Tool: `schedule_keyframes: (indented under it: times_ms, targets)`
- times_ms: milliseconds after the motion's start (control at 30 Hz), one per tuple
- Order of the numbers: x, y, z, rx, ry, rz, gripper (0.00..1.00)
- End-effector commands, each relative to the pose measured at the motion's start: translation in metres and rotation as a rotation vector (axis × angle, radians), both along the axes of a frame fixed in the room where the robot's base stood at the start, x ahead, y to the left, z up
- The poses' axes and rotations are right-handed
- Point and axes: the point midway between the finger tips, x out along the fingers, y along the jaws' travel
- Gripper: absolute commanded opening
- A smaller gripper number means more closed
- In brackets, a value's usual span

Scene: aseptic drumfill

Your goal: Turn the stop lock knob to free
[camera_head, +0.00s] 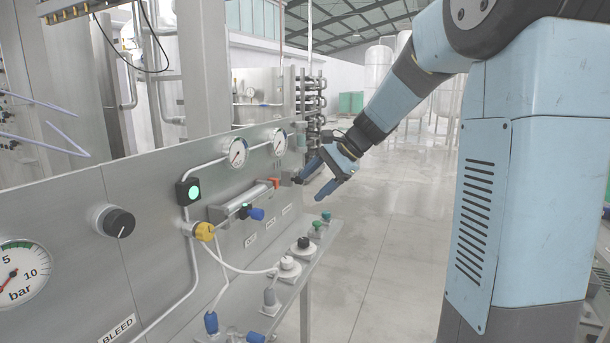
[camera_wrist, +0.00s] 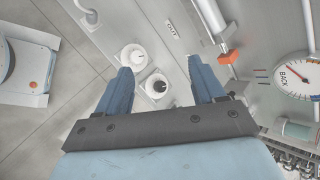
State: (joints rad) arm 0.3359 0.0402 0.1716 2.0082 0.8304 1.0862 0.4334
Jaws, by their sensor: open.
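My gripper (camera_head: 308,188) is open and empty, its two blue fingers apart, close to the right end of the steel panel (camera_head: 60,195). In the wrist view, its fingers (camera_wrist: 160,72) reach towards the panel side. A grey cylinder (camera_head: 240,203) with an orange-red block (camera_head: 275,183) at its right end is left of the fingertips; the block also shows in the wrist view (camera_wrist: 229,57). A black knob with a white pointer line (camera_head: 120,222) sits on the panel, well left of my gripper. I cannot tell which part is the stop lock knob, and no free mark is readable.
A shelf (camera_head: 285,292) below the panel carries a white fitting (camera_head: 287,268), a black-topped one (camera_head: 303,243) and green ones (camera_head: 317,228). Gauges (camera_head: 238,152) and a green lamp (camera_head: 188,192) are on the panel. White hoses cross its front. Open floor (camera_head: 390,230) lies to the right.

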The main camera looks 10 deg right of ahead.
Motion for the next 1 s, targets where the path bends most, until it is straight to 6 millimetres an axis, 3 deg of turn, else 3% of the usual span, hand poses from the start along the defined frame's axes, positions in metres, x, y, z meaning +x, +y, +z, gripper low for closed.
schedule_keyframes:
  times_ms: [100,367,600,800,1000]
  targets:
    - [0.042,-0.01,-0.01,0.137,0.068,-0.092,0.68]
    - [0.127,-0.042,-0.03,0.449,0.201,-0.285,0.68]
    - [0.199,-0.094,-0.056,0.757,0.313,-0.453,0.68]
    - [0.241,-0.141,-0.078,0.978,0.38,-0.56,0.68]
    - [0.26,-0.168,-0.089,1.095,0.41,-0.609,0.68]
